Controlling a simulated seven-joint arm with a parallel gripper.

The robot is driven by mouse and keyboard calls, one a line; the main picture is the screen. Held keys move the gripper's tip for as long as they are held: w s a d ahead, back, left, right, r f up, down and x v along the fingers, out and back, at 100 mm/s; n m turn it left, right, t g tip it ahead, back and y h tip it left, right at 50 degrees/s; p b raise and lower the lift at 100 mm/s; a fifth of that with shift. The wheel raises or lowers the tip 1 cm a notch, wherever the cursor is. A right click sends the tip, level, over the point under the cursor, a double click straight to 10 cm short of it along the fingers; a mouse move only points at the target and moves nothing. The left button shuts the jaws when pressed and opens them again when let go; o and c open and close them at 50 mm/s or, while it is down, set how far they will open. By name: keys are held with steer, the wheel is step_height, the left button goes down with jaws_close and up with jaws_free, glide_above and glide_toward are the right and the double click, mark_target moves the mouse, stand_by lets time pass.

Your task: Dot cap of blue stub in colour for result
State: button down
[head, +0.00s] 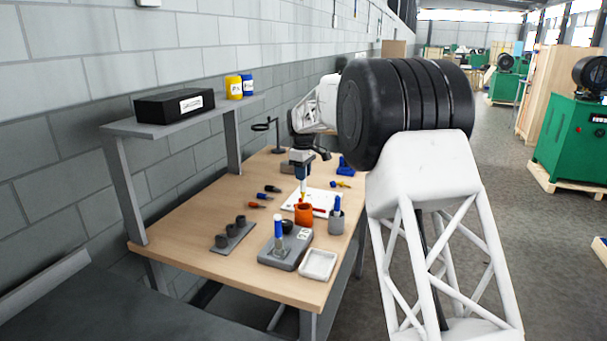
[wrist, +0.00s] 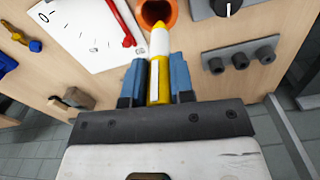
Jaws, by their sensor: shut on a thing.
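My gripper (wrist: 158,85) is shut on a yellow marker (wrist: 157,80) with a white tip; in the head view the marker (head: 302,188) points down above the orange cup (head: 304,217). In the wrist view its tip is near the rim of the orange cup (wrist: 172,12); I cannot tell whether they touch. A blue-topped stub (head: 278,224) stands upright on a grey device (head: 273,256), white lower down. Another blue piece (head: 337,202) stands in a grey cup (head: 336,224). A white sheet (wrist: 90,30) with faint marks lies beside the orange cup, with a red pen on it.
Several small coloured pieces (head: 264,197) lie left of the sheet. A dark rack (head: 233,240) of three cylinders and a white tray (head: 318,264) are near the front. A black box (head: 174,105), a yellow can (head: 233,87) and a blue can (head: 248,84) sit on the shelf.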

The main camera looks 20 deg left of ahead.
steer(key=s+r, duration=0.5)
steer(key=s, duration=0.5)
steer(key=s+r, duration=0.5)
steer(key=s, duration=0.6)
steer(key=shift+r, duration=0.25)
steer(key=shift+f, duration=0.2)
steer(key=shift+f, duration=1.7)
steer(key=shift+f, duration=0.6)
stand_by(0.3)
steer(key=shift+r, duration=0.15)
stand_by(0.4)
step_height(320, 180, up, 7)
stand_by(1.0)
steer(key=shift+f, duration=0.2)
